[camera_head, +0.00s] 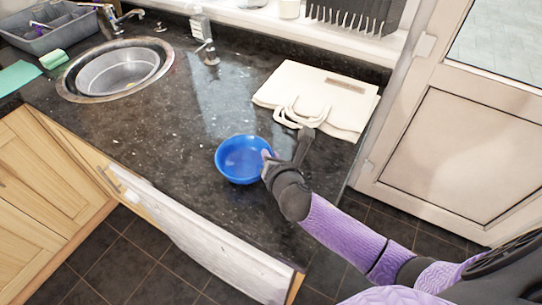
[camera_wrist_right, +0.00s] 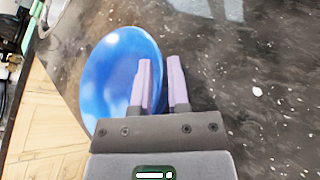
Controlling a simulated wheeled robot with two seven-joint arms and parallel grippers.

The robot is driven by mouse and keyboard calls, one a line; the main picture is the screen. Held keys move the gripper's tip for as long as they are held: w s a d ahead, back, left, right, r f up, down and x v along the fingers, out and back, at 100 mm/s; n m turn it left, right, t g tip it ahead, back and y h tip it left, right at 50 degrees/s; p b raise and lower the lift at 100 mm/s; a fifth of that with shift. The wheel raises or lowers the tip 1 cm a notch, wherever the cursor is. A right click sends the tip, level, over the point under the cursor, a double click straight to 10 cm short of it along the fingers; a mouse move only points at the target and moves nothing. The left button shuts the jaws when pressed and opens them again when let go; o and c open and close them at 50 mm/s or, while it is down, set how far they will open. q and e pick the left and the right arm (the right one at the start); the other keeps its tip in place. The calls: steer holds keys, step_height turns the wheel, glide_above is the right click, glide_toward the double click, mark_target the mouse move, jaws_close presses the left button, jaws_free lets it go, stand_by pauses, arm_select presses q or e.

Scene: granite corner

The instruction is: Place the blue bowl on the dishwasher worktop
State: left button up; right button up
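The blue bowl (camera_head: 243,159) stands upright on the dark granite worktop (camera_head: 190,150), above the white dishwasher front (camera_head: 215,250). I see no clear gap beneath it. My right gripper (camera_head: 268,165) is at the bowl's right rim. In the right wrist view, the bowl (camera_wrist_right: 115,75) fills the left side. The fingers of the right gripper (camera_wrist_right: 161,85) straddle its rim, one over the inside and one outside. A gap shows between them, so the gripper looks open. My left gripper is not in view.
A cream folded bag (camera_head: 315,95) lies behind the bowl to the right. A round sink (camera_head: 118,72) with taps is at the back left. Worktop left of the bowl is clear. A white door (camera_head: 455,130) stands at the right.

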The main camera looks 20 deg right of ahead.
steer(key=o, duration=0.4)
steer(key=shift+s+r, duration=0.15)
steer(key=shift+r, duration=0.1)
steer(key=shift+p+v, duration=1.65)
steer(key=shift+v, duration=4.15)
